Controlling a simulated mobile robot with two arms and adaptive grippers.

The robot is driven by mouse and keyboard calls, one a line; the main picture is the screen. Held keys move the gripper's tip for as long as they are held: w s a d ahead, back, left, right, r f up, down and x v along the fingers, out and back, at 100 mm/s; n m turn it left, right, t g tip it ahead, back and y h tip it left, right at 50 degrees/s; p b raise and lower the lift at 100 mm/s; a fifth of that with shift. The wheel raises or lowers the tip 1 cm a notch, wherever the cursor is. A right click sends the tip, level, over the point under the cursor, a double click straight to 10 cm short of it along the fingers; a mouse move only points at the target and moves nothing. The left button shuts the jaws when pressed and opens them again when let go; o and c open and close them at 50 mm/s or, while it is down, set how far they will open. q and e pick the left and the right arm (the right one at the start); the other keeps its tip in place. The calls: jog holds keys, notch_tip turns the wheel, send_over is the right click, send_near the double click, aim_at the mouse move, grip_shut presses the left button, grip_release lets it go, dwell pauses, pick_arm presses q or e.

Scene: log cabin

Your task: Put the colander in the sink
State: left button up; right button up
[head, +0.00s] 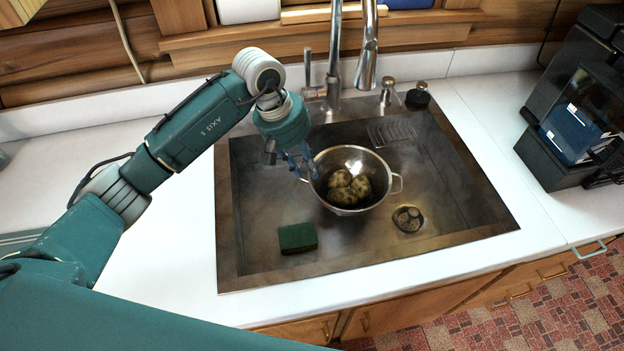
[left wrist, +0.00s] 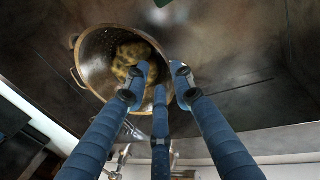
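The metal colander (head: 335,203) is upright inside the outline of the sink (head: 260,262), left of the drain, with several dark yellowish lumps (head: 348,187) in it. I cannot tell whether its base touches the sink floor. My left gripper (head: 303,172) is at the colander's left rim and handle. In the left wrist view, the blue fingers (left wrist: 159,85) are at the near rim of the colander (left wrist: 97,70), with their tips a little apart. Whether they grip it is unclear, as the fingers hide the near handle. My right gripper is out of view.
A green sponge (head: 297,238) lies on the sink floor in front of the colander. The faucet (head: 334,60) rises behind the sink. A soap dispenser (head: 388,92) and a black-topped bottle (head: 418,96) stand beside it. A dark machine (head: 575,125) occupies the right counter.

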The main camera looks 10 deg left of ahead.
pick_arm(q)
jog(key=v, duration=0.3)
jog(key=shift+s+a+r, duration=0.1)
jog(key=shift+r, duration=0.25)
dwell(0.9)
